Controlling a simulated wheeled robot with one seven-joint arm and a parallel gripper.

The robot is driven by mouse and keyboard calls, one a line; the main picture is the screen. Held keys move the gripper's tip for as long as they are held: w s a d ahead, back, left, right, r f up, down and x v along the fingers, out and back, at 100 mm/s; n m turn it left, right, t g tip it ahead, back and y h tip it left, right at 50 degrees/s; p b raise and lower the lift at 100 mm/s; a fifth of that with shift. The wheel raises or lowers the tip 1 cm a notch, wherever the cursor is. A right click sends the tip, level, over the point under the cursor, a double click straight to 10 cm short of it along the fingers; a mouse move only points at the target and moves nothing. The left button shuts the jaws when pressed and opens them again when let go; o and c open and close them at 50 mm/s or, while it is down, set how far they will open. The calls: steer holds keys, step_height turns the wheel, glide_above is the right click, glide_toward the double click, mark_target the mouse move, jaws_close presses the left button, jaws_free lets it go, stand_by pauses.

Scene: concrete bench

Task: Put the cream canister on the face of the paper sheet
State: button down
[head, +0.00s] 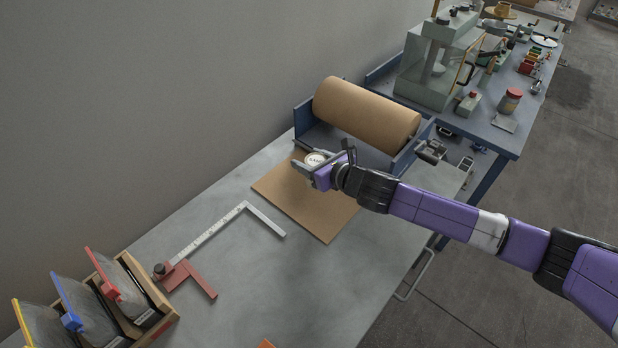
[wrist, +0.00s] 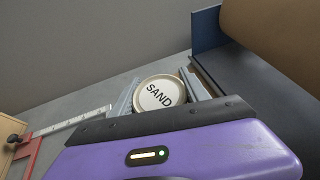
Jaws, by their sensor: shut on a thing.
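The cream canister (wrist: 160,93) shows its round lid marked "SAND" in the wrist view, between the two fingers of my gripper (wrist: 162,97). In the head view its pale lid (head: 314,158) shows between the fingers of my gripper (head: 311,166). My gripper is shut on the canister. The brown paper sheet (head: 322,218) lies flat on the bench, and the canister appears over its back part near the roll. The canister's base is hidden, so I cannot tell whether it touches the paper.
A large brown paper roll (head: 366,113) sits in a blue holder (head: 303,121) behind the sheet. A metal square ruler (head: 216,230) with a red end lies left of the sheet. A wooden rack (head: 150,290) stands at the front left.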

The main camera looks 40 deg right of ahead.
steer(key=shift+f, duration=3.6)
steer(key=shift+f, duration=0.2)
steer(key=c, duration=0.6)
jaws_free()
steer(key=shift+o, duration=0.2)
steer(key=shift+r, duration=0.1)
